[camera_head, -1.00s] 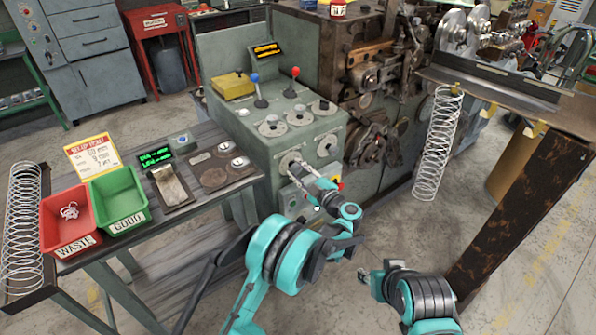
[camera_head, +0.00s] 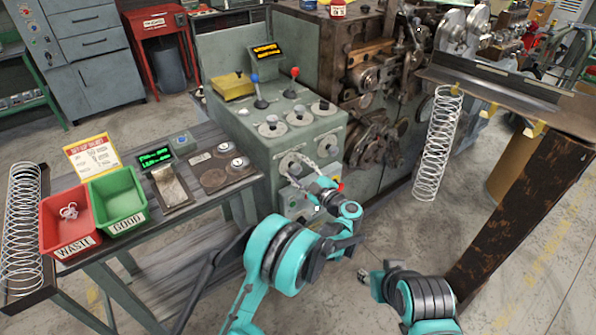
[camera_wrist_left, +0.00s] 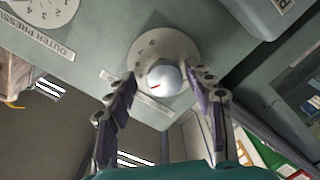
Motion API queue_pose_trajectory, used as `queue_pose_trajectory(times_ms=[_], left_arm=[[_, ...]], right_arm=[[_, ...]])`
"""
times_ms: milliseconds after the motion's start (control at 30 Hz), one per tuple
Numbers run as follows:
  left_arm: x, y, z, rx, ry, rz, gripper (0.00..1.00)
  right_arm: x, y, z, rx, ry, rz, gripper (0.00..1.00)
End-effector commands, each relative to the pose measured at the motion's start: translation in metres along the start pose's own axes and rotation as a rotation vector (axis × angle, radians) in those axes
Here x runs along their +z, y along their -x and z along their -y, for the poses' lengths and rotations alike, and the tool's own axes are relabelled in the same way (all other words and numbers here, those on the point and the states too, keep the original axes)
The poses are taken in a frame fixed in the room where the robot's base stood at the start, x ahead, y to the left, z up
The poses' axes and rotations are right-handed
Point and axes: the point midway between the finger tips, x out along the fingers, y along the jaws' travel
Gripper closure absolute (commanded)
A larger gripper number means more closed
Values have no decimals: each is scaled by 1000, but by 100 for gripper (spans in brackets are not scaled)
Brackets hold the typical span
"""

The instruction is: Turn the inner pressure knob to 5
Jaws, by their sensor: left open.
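The inner pressure knob (camera_wrist_left: 165,78) is a round white knob with a small red mark, on a grey dial (camera_wrist_left: 148,47) on the machine front. The dial's numbers are too blurred to read, and its label (camera_wrist_left: 137,94) is partly hidden. In the head view this dial (camera_head: 290,163) is the left one on the front face. My left gripper (camera_head: 311,165) is open; in the left wrist view its fingers (camera_wrist_left: 165,95) stand on either side of the knob, and contact is unclear. My right gripper (camera_head: 364,276) is low at the right, away from the machine, its fingers too small to judge.
The outer pressure dial (camera_wrist_left: 40,18) lies beside the inner one. A red button (camera_head: 338,187) is on the machine's front right edge. The side table (camera_head: 210,200) holds a red bin (camera_head: 62,228) and a green bin (camera_head: 118,198). A wire spring (camera_head: 437,145) hangs at the right.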

Motion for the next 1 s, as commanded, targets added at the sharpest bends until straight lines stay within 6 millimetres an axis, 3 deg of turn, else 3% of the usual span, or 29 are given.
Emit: queue_pose_trajectory(times_ms=[300,500,1000], left_arm=[[-40,1,-46,2,0,1,47],[-57,0,-66,1,0,1,47],[-57,-1,-64,0,-45,1,47]], right_arm=[[0,0,0,0,0,0,60],[0,0,0,0,0,0,60],[0,0,0,0,0,0,60]])
